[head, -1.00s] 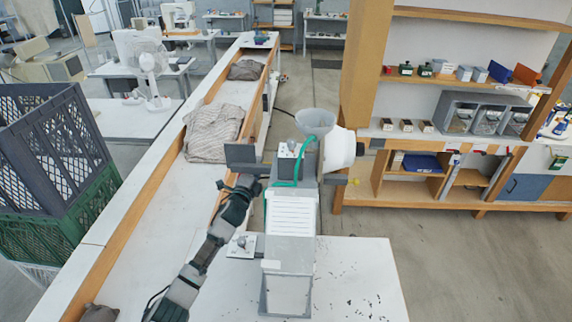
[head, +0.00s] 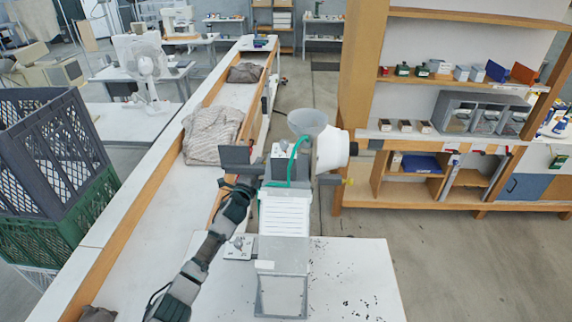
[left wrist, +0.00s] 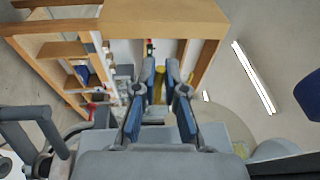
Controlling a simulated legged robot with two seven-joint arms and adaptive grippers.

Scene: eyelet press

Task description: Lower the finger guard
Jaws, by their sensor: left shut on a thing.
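The eyelet press stands on a white table, with a grey funnel (head: 307,121) on top, a white drum (head: 332,149) and a green hose. A grey framed panel (head: 282,250), which looks like the finger guard, is at its front below the white slatted part (head: 285,214). My left gripper (head: 256,183) is at the press's left side, shut on a thin part that looks like the guard's bar; the grip itself is hard to see. In the left wrist view its fingers (left wrist: 162,92) point across the press, a yellow knob (left wrist: 159,75) showing between them. My right gripper is not in view.
A dark plate (head: 236,157) juts from the press's left side. A small plate with a knob (head: 238,245) lies on the table near my left arm. Folded cloth (head: 211,135) lies on the long bench. Wooden shelves (head: 460,200) stand to the right, beyond open floor.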

